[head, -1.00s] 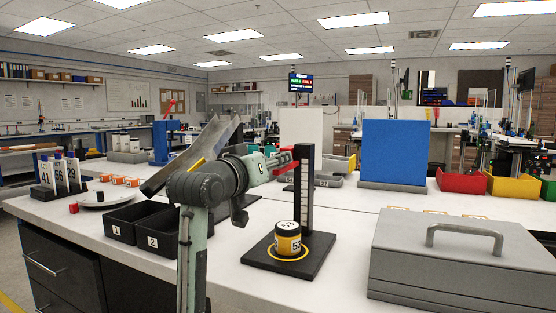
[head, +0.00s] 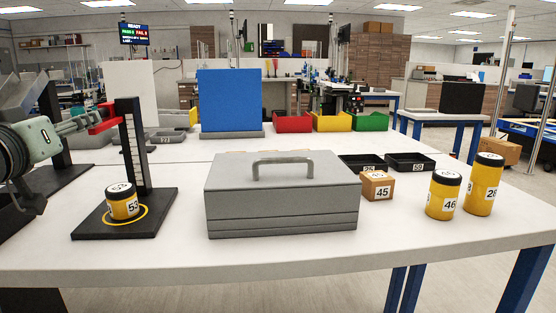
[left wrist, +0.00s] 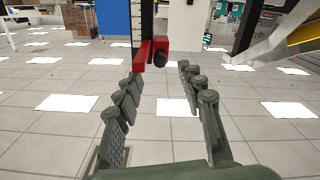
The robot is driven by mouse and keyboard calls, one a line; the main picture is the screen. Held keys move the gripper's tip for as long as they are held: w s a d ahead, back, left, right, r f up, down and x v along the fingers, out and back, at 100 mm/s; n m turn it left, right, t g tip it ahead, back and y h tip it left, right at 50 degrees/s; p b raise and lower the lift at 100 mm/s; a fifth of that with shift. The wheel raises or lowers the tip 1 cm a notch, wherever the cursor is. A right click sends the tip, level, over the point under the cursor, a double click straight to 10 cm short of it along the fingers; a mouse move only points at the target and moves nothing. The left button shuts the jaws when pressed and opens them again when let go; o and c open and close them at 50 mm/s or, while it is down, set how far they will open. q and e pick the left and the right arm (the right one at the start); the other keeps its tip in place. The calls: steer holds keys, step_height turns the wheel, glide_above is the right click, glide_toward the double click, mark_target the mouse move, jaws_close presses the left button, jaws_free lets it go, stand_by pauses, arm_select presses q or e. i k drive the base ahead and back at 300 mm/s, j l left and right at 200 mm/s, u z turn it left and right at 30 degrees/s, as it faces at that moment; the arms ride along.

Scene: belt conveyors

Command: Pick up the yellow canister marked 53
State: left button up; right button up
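The yellow canister marked 53 (head: 123,205) has a dark lid and stands upright on the black base (head: 160,222) of a stand, inside a yellow ring. The stand's black post (head: 134,150) rises behind it and carries a red piece (head: 104,118). My left gripper (head: 88,123) is raised above and left of the canister, pointing right towards the red piece. In the left wrist view its fingers (left wrist: 160,76) are spread with nothing between them, and the red piece (left wrist: 142,54) shows beyond the tips. The canister does not show there. My right gripper is out of view.
A grey toolbox (head: 282,200) stands right of the stand. Farther right are a box marked 45 (head: 377,187), yellow canisters marked 46 (head: 442,200) and 28 (head: 483,185), and black trays (head: 410,161). The table front (head: 180,255) is clear.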

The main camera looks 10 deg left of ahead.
mark_target(123, 200)
steer(key=k+l, duration=0.15)
steer(key=k, duration=0.35)
steer(key=k+l, duration=0.2)
steer(key=k, duration=0.25)
